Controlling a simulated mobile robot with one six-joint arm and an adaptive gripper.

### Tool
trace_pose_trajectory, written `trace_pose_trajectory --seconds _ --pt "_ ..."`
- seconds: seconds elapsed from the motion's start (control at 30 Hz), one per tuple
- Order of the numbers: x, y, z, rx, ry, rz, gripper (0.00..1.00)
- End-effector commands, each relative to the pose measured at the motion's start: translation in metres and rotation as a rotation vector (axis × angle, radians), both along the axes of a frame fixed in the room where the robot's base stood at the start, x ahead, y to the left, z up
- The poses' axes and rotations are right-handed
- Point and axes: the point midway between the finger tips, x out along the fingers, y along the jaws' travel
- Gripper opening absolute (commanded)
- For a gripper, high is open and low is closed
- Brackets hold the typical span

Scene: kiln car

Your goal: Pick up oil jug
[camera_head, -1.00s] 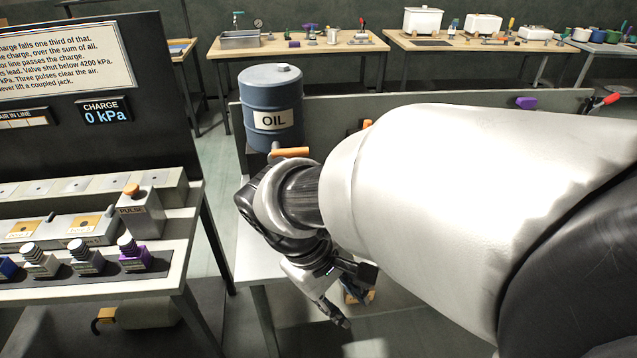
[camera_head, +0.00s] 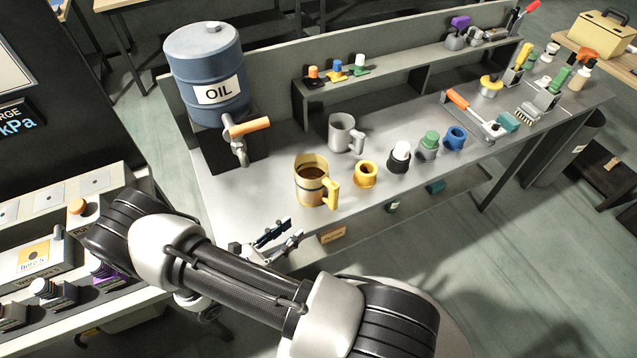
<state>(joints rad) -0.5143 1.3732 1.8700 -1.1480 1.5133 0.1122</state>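A yellow jug (camera_head: 311,185) with a yellow handle on its right stands upright on the grey bench, with dark brown liquid inside; it looks like the oil jug. A plain grey jug (camera_head: 343,133) stands behind it and to the right. My gripper (camera_head: 291,229) is in front of the yellow jug and to its left, near the bench's front edge. Its two fingers are apart with nothing seen between them. It does not appear to touch the jug.
A blue oil drum (camera_head: 206,72) with an orange-handled tap (camera_head: 246,127) stands behind at left. Yellow, white, green and blue fittings, such as a yellow ring (camera_head: 365,174), line the bench to the right. A panel bench (camera_head: 60,195) is at left.

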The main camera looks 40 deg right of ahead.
Motion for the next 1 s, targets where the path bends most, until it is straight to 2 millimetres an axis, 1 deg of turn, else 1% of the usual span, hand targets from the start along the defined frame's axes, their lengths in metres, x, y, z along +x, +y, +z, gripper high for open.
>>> trace_pose_trajectory --seconds 0.07,0.17,0.27,0.5,0.6,0.7,0.87,0.97,1.0 --pt "0.000 -0.002 -0.005 -0.015 0.014 0.021 0.30" --pt "0.001 -0.013 -0.007 -0.020 0.020 0.025 0.30" --pt "0.002 -0.033 -0.007 -0.019 0.020 0.021 0.30" --pt "0.008 -0.086 -0.008 -0.017 0.018 0.019 0.30" --pt "0.010 -0.104 -0.008 -0.018 0.018 0.021 0.30" --pt "0.012 -0.115 -0.007 -0.018 0.018 0.022 0.30" --pt "0.013 -0.124 -0.007 -0.017 0.017 0.024 0.30" --pt "0.014 -0.136 -0.009 -0.017 0.017 0.021 0.30" --pt "0.014 -0.142 -0.010 -0.017 0.017 0.020 0.30"
